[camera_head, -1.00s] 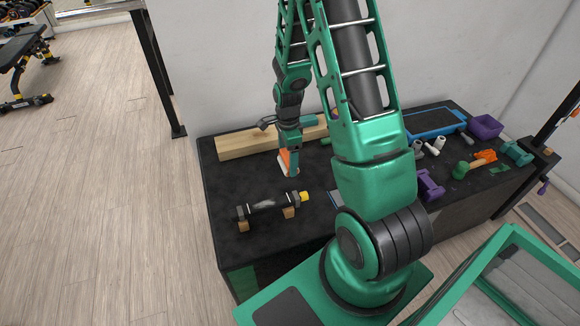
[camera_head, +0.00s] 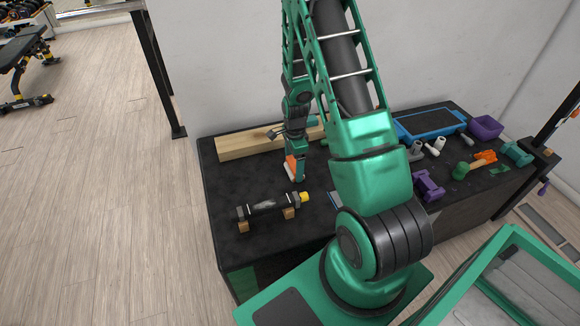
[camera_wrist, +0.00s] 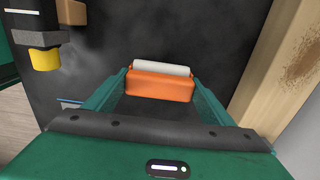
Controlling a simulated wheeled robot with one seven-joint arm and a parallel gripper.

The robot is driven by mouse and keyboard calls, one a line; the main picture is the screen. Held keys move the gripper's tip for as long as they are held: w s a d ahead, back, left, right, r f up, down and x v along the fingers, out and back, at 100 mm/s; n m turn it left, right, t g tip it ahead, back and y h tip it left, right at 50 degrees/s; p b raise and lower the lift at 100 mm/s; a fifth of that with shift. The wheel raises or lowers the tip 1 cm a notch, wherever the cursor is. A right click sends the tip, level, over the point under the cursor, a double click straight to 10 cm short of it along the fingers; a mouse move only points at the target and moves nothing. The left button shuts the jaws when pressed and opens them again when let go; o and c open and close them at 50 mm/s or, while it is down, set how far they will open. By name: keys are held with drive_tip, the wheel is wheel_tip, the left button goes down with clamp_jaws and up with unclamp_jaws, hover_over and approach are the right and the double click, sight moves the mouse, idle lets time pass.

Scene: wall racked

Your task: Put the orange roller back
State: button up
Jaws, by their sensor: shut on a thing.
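The orange roller (camera_head: 291,168) has an orange body and a white cylinder along one side. It also shows in the wrist view (camera_wrist: 160,85), with its white cylinder on the far side. My gripper (camera_head: 297,171) points down and is shut on the orange body. In the wrist view, my gripper's (camera_wrist: 160,88) green fingers lie along both ends of the body. The roller is low over the black tabletop (camera_head: 240,170); I cannot tell whether it touches it.
A dark bar with a yellow end (camera_head: 268,206) lies on wooden blocks in front. A wooden beam (camera_head: 250,142) runs along the back. A blue tray (camera_head: 430,122), a purple bin (camera_head: 486,127), a purple dumbbell (camera_head: 428,186) and an orange tool (camera_head: 484,157) stand right.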

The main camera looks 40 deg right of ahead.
drive_tip(key=shift+f, duration=0.2)
drive_tip(key=o, duration=1.1)
drive_tip(key=shift+r, duration=0.15)
wheel_tip(320, 180, up, 11)
drive_tip(key=s+r+n, duration=0.7)
drive_tip(key=s+r, duration=0.5)
drive_tip(key=r, duration=0.3)
drive_tip(key=s+a+r+n, duration=0.2)
drive_tip(key=s+r+n, duration=0.1)
drive_tip(key=s, duration=0.5)
drive_tip(key=s+a+r+n, duration=0.2)
drive_tip(key=s+r+n, duration=0.1)
drive_tip(key=s, duration=0.5)
drive_tip(key=shift+s+a+r+n, duration=0.25)
drive_tip(key=shift+s+n, duration=0.1)
drive_tip(key=shift+n, duration=0.55)
